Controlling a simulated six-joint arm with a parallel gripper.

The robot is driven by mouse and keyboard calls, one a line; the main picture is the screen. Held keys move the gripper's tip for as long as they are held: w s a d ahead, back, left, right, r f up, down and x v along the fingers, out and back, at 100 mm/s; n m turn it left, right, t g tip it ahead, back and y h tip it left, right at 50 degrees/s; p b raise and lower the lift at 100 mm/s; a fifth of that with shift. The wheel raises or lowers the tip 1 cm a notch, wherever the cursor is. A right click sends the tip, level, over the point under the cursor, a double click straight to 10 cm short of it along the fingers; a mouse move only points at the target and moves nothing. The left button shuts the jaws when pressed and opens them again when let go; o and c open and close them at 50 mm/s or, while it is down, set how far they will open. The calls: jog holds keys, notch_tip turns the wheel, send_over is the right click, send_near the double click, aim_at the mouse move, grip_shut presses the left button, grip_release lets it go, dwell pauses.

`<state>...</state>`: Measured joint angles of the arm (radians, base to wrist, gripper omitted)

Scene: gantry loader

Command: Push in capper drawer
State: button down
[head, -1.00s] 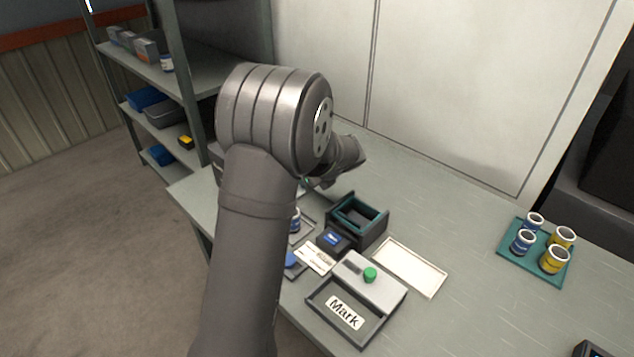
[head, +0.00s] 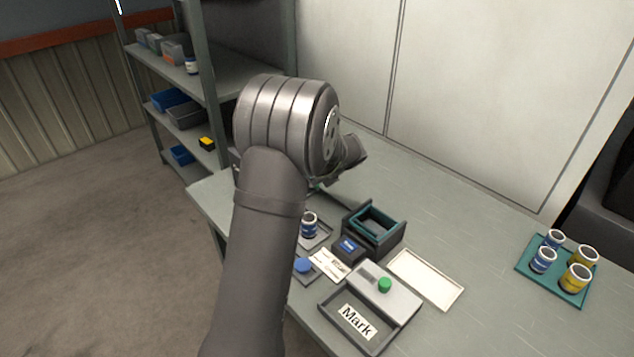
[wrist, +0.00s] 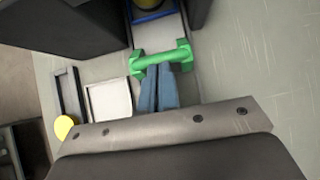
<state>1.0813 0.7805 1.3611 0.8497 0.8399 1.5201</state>
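In the wrist view, a green handle (wrist: 161,57) lies across the front of the capper drawer. Behind it, part of the drawer (wrist: 155,33) shows as a pale strip with a blue-edged holder and something yellow at the top edge. My gripper (wrist: 157,68) has its two blue-grey fingers close together, with their tips at the handle's near side; I cannot tell whether they touch it. In the head view my arm hides the capper and the fingertips.
A dark housing (wrist: 75,28) stands left of the drawer. A white tray (wrist: 108,102) and a yellow disc (wrist: 65,127) lie nearby. In the head view, a teal tray (head: 524,268) holds several jars at right. A "Mark" tray (head: 368,345) stands in front.

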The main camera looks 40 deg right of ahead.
jog(key=shift+w, duration=0.15)
jog(key=s, duration=0.2)
jog(key=s+r, duration=0.1)
jog(key=s, duration=0.1)
jog(key=shift+s, duration=0.35)
jog(key=v, duration=0.9)
jog(key=shift+r, duration=0.25)
jog(key=shift+s, duration=0.1)
jog(key=x, duration=1)
jog(key=w, duration=0.3)
jog(key=shift+w+f, duration=0.35)
jog(key=shift+s, duration=1.8)
jog(key=shift+w, duration=0.1)
